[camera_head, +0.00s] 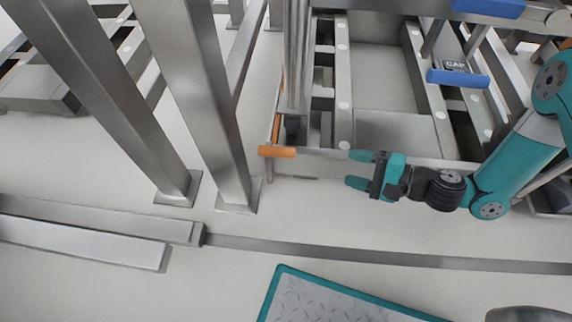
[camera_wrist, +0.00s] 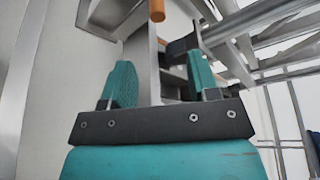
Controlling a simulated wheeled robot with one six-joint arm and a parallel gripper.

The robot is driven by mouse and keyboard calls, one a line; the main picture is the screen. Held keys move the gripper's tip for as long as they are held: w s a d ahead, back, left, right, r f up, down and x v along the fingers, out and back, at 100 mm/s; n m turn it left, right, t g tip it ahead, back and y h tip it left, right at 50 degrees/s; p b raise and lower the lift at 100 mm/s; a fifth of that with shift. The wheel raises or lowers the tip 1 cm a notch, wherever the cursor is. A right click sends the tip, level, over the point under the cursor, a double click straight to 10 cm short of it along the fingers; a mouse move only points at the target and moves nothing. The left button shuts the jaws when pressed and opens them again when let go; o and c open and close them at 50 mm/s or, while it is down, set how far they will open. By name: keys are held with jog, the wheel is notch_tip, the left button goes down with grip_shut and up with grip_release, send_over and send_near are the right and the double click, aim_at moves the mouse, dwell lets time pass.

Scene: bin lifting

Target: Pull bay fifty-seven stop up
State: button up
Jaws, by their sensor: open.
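An orange-handled lever (camera_head: 277,152) sticks out low at the front left corner of the metal frame. No bay number shows on it, so I cannot tell whether it is bay fifty-seven's stop. My gripper (camera_head: 350,169) is open and empty, to the right of the orange handle and apart from it, with its teal fingers pointing left. In the wrist view an orange end (camera_wrist: 157,10) shows at the top, beyond and between the open fingers (camera_wrist: 160,78).
Blue handles (camera_head: 458,78) sit on the frame at the upper right. Thick metal posts (camera_head: 205,100) stand left of the orange handle. A floor rail (camera_head: 380,256) and a teal-edged plate (camera_head: 330,302) lie in front. The floor between is clear.

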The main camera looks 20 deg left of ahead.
jog(key=f, duration=0.1)
jog(key=b, duration=0.8)
send_near(286, 152)
jog(key=x, duration=0.3)
jog(key=f+x, duration=0.1)
jog(key=x, duration=0.5)
jog(key=shift+w+f, duration=0.25)
jog(key=shift+w, duration=0.05)
jog(key=shift+w+a, duration=0.1)
jog(key=shift+a, duration=0.5)
